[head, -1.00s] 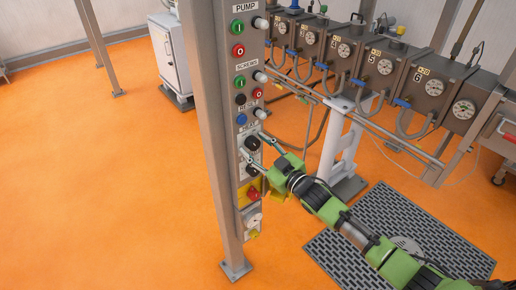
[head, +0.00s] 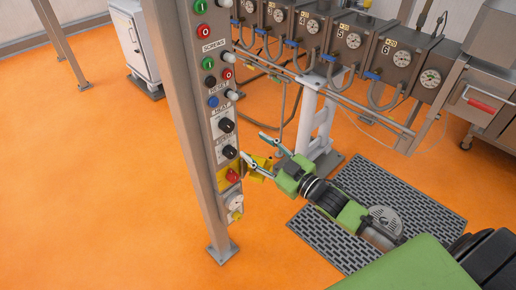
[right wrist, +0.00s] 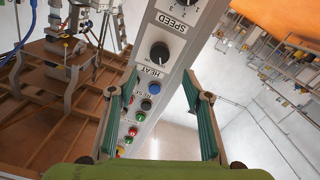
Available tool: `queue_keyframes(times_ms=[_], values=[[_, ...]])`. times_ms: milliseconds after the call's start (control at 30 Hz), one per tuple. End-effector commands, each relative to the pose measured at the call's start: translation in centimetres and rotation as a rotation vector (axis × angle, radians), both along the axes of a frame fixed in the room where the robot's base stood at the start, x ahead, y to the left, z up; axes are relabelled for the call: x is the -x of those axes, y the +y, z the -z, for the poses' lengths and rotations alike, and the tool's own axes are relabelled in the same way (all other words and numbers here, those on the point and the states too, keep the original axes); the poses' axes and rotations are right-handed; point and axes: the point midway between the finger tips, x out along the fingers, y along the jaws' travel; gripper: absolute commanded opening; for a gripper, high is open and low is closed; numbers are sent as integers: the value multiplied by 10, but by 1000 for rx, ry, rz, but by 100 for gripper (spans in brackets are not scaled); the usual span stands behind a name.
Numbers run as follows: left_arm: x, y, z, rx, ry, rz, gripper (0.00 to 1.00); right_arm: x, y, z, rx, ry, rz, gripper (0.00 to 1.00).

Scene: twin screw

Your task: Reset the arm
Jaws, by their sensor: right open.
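My right gripper (head: 253,146) is open and empty, just to the right of the control panel (head: 218,140) in the head view. Its tips are level with the lower black knob (head: 229,152), with a small gap seen between them and that knob. The upper black HEAT knob (head: 227,125) is above. In the right wrist view my open right gripper (right wrist: 158,85) has two green-lined fingers apart. The panel shows upside down between and beyond them, with the HEAT knob (right wrist: 159,52) near the top. My left gripper is not in view.
The panel is on a metal post (head: 180,110). A red button (head: 233,175) on yellow sits below the knobs. Behind stand a white support column (head: 315,115) and machine boxes with gauges (head: 395,65). A floor grate (head: 420,200) lies at right. Orange floor at left is open.

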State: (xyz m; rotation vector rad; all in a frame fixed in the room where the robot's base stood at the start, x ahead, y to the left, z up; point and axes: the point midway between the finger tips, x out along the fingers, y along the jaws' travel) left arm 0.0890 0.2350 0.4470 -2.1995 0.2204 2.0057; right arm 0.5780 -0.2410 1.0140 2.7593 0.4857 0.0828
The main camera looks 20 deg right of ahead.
Motion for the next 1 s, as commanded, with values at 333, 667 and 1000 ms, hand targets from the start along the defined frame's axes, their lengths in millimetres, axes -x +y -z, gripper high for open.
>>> queue_keyframes(times_ms=[333,667,1000], values=[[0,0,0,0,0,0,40,0,0,0,0,0,0,45],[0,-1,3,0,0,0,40,2,-23,73,7,125,77,45],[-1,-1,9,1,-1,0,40,85,-69,312,46,572,277,45]])
